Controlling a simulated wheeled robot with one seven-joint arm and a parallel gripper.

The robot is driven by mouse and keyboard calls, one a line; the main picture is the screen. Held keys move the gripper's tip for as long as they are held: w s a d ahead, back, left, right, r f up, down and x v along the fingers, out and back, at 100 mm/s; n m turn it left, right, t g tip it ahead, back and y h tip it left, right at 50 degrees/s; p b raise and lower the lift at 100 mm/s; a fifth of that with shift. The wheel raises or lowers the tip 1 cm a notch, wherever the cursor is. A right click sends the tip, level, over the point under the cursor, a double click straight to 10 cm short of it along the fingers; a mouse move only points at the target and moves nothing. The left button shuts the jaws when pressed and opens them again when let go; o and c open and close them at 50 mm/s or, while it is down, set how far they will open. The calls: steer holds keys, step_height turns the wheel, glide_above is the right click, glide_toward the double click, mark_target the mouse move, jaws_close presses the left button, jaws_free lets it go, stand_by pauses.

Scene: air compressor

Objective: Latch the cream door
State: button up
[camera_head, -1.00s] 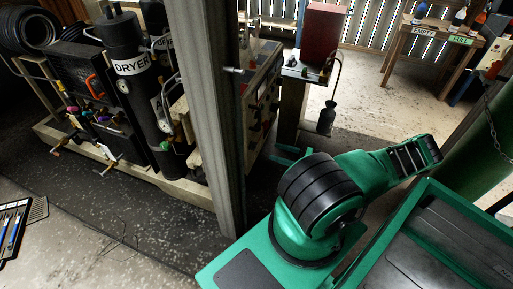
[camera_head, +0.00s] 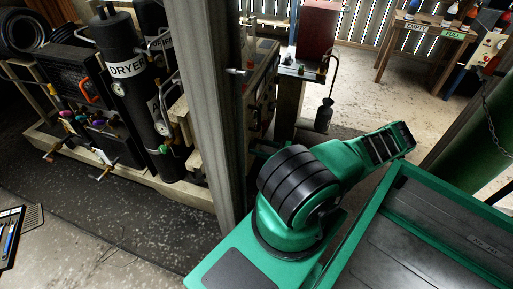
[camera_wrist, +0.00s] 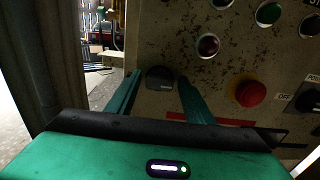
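The cream door (camera_wrist: 220,90) shows in the wrist view as a speckled, worn cream panel with lamps, buttons and switches. A dark rounded knob or latch (camera_wrist: 159,76) sits near its left edge. My gripper (camera_wrist: 159,82) is open, with one green finger on each side of the dark knob. I cannot tell whether the fingers touch it. In the head view the cream panel (camera_head: 262,82) is seen at a steep angle behind a post. My gripper there is mostly hidden by my arm and the post. Whether the door is fully closed cannot be told.
A metal post (camera_head: 207,110) stands close left of my arm. A red emergency button (camera_wrist: 249,92) and a black rotary switch (camera_wrist: 309,98) are right of the knob. The dryer (camera_head: 125,70) stands left. Open floor lies at lower left.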

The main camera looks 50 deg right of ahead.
steer(key=c, duration=0.7)
steer(key=shift+c, duration=0.2)
steer(key=n, duration=1.7)
steer(key=shift+s+a+f+n, duration=0.15)
steer(key=shift+a+f+n, duration=0.05)
steer(key=shift+f+n, duration=0.15)
steer(key=shift+n, duration=0.25)
steer(key=o, duration=1.1)
steer(key=shift+c, duration=0.2)
